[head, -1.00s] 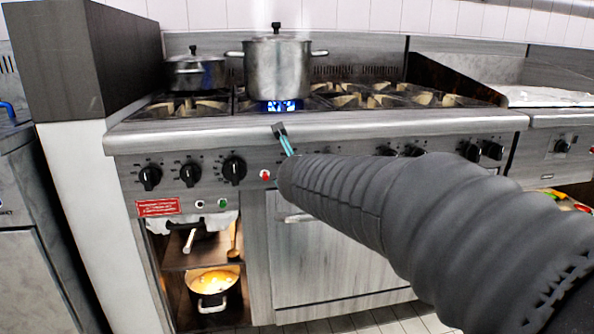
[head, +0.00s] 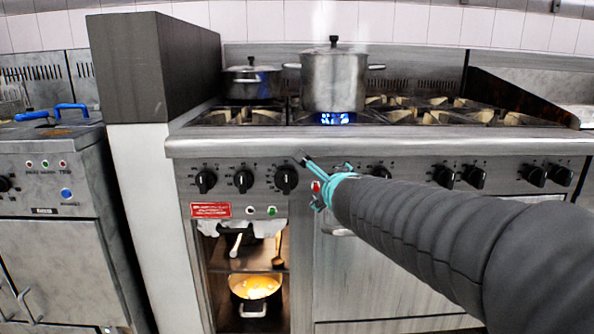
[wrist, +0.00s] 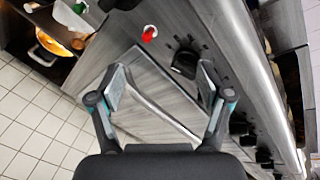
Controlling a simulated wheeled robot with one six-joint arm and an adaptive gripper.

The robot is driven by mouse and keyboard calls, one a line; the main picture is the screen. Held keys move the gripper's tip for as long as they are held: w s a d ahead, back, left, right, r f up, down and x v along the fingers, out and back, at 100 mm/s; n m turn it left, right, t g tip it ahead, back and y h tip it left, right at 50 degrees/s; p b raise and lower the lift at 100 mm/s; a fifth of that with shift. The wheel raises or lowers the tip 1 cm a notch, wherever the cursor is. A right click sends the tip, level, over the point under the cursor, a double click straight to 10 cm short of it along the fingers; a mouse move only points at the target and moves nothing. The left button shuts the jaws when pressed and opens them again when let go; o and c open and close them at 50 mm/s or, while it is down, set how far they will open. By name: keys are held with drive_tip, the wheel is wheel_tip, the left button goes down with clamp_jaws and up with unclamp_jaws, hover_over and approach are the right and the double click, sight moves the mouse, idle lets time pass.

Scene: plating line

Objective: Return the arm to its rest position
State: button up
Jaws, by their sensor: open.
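My arm, in a dark ribbed sleeve, reaches in from the lower right of the head view. My gripper (head: 312,170) is in front of the stove's (head: 370,143) knob panel. In the wrist view my gripper (wrist: 160,92) is open, its two fingers wide apart with nothing between them. Behind the fingers are a grey stove door (wrist: 150,85), a red button (wrist: 149,34) and a black knob (wrist: 186,63). From the head view I cannot tell whether the gripper touches the panel.
A lidded steel pot (head: 333,82) stands over a lit blue flame; a smaller dark pot (head: 251,84) is behind left. An open shelf below holds a pot of orange food (head: 254,290). A dark partition (head: 155,70) and a unit with a blue handle (head: 55,112) are left.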

drive_tip(key=s+a+f+n+g+y, duration=0.25)
drive_tip(key=s+f+n, duration=0.35)
drive_tip(key=n, duration=0.4)
drive_tip(key=s+a+f+n+g+y, duration=0.2)
drive_tip(key=s+a+f+n+g, duration=0.15)
drive_tip(key=s+n, duration=0.55)
drive_tip(key=s+d+f+n+g+h+p, duration=0.1)
drive_tip(key=s+d+f+n+h, duration=0.1)
drive_tip(key=s+d, duration=0.4)
drive_tip(key=s+d+f+n+g+h+p, duration=0.1)
drive_tip(key=s+d+f+n+h, duration=0.1)
drive_tip(key=s+d, duration=0.4)
drive_tip(key=shift+s+d+f+n+g+h, duration=0.4)
drive_tip(key=shift+s+n+h, duration=0.25)
drive_tip(key=shift+s+n, duration=0.9)
drive_tip(key=shift+s+m, duration=0.3)
drive_tip(key=shift+m, duration=0.05)
